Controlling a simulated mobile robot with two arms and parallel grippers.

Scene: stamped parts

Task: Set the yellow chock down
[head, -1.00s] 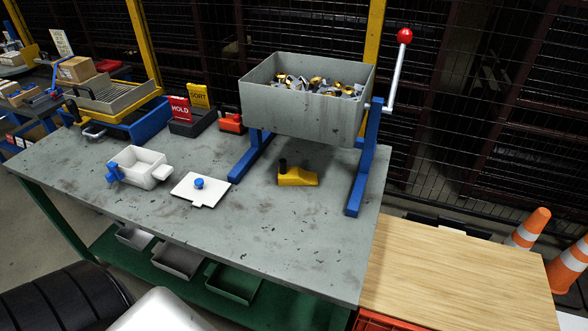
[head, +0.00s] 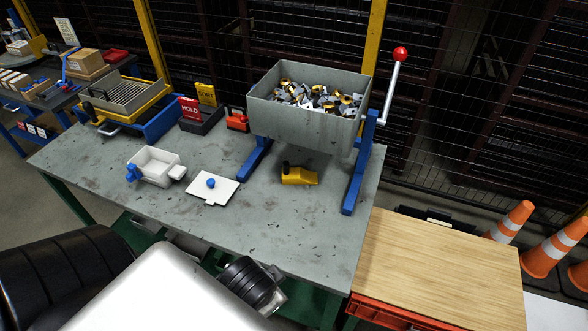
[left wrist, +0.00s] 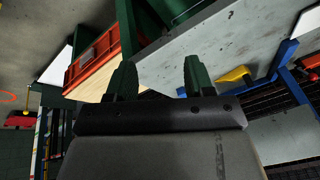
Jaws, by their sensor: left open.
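The yellow chock (head: 299,176) with a black knob rests on the grey workbench (head: 250,225), below the grey bin and between the blue stand legs. It also shows in the left wrist view (left wrist: 236,74), right of the fingers. My left gripper (left wrist: 160,78) has two dark green fingers spread apart with nothing between them. It is apart from the chock. In the head view a black link of mine is at the bottom, and no fingertips can be made out there. My right gripper is in neither current view.
The grey bin (head: 300,122) of stamped parts sits on a blue stand (head: 357,180) with a red-knobbed lever (head: 394,80). A white box (head: 158,165) and white lid (head: 213,188) lie left of the chock. A wooden-topped surface (head: 435,260) adjoins at right. The bench front is clear.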

